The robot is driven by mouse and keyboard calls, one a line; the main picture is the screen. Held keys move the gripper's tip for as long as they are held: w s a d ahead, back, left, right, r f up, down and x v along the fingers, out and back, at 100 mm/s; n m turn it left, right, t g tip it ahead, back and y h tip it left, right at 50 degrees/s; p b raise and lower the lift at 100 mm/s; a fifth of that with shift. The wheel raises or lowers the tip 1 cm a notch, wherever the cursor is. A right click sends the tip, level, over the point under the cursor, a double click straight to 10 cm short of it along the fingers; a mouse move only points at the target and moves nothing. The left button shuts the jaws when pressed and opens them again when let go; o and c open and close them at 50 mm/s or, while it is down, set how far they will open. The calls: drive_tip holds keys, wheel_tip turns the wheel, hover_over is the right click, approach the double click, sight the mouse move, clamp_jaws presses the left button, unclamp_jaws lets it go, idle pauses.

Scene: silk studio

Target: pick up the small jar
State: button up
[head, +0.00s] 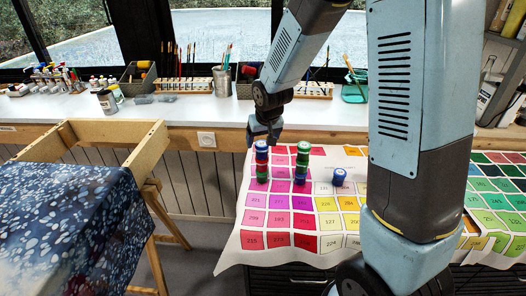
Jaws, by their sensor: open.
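Several small colour jars with pale lids stand on a colour-chart sheet (285,258) that covers the table. A left stack (262,172) shows blue, red and green jars. A second stack (302,162) with green and blue jars stands to its right. A single blue jar (339,178) stands alone further right. Which one the task means I cannot tell. My gripper (264,139) is open, pointing down right at the top of the left stack in the picture. Its fingers are small and dark; whether they surround or touch the top jar I cannot tell.
A white windowsill counter (190,112) behind holds brushes, a metal cup (222,82), bottles and paint tubes. A wooden frame (148,150) with blue patterned silk (70,225) stands at left. The sheet's front left is clear. My arm hides part of the table at right.

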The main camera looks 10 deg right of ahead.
sight(262, 144)
drive_tip(key=shift+x, duration=2.7)
drive_tip(key=shift+s+d, duration=0.15)
drive_tip(key=c, duration=1.1)
